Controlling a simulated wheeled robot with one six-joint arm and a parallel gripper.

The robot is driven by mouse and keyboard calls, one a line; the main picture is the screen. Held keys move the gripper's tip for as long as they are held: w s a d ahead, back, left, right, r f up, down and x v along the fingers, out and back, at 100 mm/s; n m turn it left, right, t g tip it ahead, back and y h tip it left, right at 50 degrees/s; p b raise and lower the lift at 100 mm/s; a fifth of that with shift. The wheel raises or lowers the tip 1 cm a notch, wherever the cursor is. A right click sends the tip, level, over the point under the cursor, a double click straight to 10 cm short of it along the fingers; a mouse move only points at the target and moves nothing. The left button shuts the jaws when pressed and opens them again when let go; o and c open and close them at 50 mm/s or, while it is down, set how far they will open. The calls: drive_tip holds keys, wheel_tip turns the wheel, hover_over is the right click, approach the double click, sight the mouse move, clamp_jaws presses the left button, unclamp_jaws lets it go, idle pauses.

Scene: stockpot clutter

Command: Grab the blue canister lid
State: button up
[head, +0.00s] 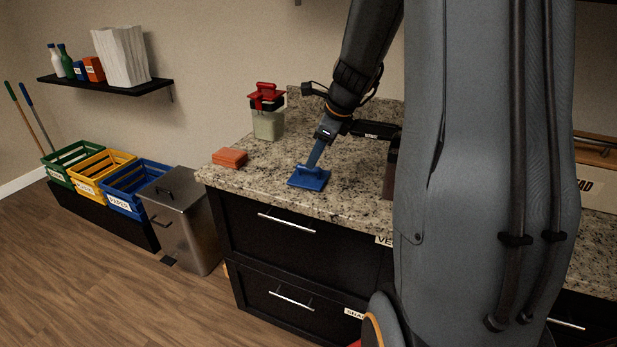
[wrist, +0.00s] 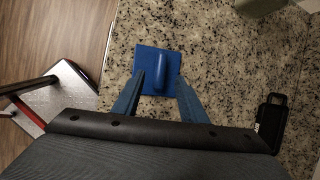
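The blue canister lid (head: 308,179) is a square blue plate lying flat on the granite counter, near its front edge. In the wrist view the lid (wrist: 145,60) shows a raised blue grip (wrist: 162,66) across its middle. My gripper (head: 314,160) points down at the lid from above. In the wrist view my gripper (wrist: 161,76) has its two blue fingers spread apart, one on each side of the raised grip, with nothing visibly pinched. Whether the fingertips touch the lid is unclear.
An orange block (head: 230,158) lies left of the lid. A pale canister with a red clamp-like top (head: 267,112) stands behind. A steel bin (head: 185,225) stands on the floor beside the counter. A small black object (wrist: 271,120) lies right of my gripper. Counter around the lid is bare.

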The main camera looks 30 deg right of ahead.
drive_tip(key=shift+a+p+x, duration=0.1)
drive_tip(key=shift+p+x, duration=0.15)
drive_tip(key=shift+x, duration=1.1)
drive_tip(key=shift+a+p+x, duration=0.15)
drive_tip(key=shift+p+x, duration=0.1)
drive_tip(key=shift+x, duration=1.1)
drive_tip(key=shift+w+r, duration=0.1)
drive_tip(key=shift+w, duration=0.1)
drive_tip(key=shift+c, duration=0.3)
clamp_jaws()
